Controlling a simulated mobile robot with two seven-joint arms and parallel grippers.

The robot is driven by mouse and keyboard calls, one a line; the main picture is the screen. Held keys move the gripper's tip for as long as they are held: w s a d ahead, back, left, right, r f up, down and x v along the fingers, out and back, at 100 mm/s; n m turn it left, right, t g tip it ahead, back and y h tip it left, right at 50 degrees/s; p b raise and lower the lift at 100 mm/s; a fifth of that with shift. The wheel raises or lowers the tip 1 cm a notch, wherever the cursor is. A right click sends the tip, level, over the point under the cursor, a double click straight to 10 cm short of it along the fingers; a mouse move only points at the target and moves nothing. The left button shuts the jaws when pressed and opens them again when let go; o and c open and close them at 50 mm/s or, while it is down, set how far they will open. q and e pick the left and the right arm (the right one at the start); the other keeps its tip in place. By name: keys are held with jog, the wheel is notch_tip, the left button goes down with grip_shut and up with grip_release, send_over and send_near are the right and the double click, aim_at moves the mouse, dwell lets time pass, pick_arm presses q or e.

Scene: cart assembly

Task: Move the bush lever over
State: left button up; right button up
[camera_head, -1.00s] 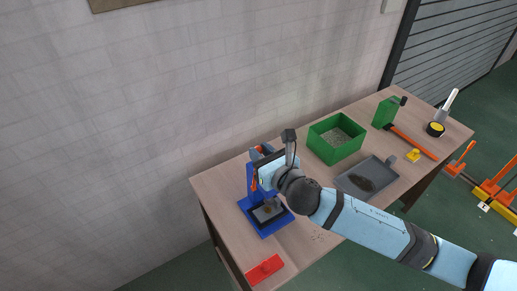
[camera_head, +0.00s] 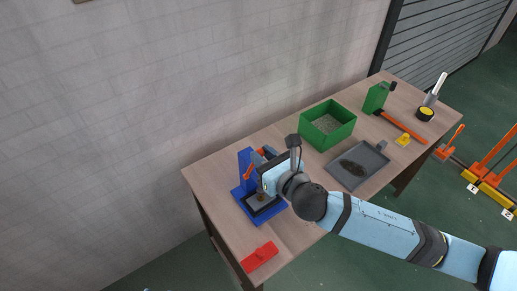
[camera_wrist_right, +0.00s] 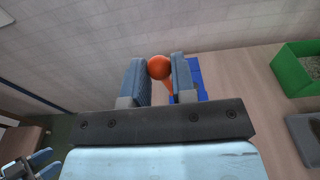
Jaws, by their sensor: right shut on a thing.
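The blue bush press (camera_head: 243,164) stands on the table's left part, with a blue base and a dark plate in front. Its orange lever (camera_head: 250,171) slants up at the press towards my right gripper (camera_head: 262,160). In the right wrist view, the lever's round orange knob (camera_wrist_right: 159,67) sits between the two fingers of my right gripper (camera_wrist_right: 160,80), which is shut on it. My wrist hides part of the press in the head view. My left gripper (camera_wrist_right: 35,163) shows partly at the lower left of the right wrist view; its opening is unclear.
A green bin (camera_head: 327,143) and a grey tray (camera_head: 383,160) stand right of my wrist. Farther right are a green holder (camera_head: 375,97), an orange-handled tool (camera_head: 404,126) and a small yellow piece (camera_head: 403,140).

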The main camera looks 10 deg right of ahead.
jog(key=s+d+f+b, duration=0.3)
jog(key=s+f+b, duration=0.2)
jog(key=s+f, duration=0.2)
jog(key=shift+s+d+f+b, duration=0.3)
jog(key=shift+s+f, duration=0.1)
jog(key=shift+s, duration=0.4)
dwell(1.5)
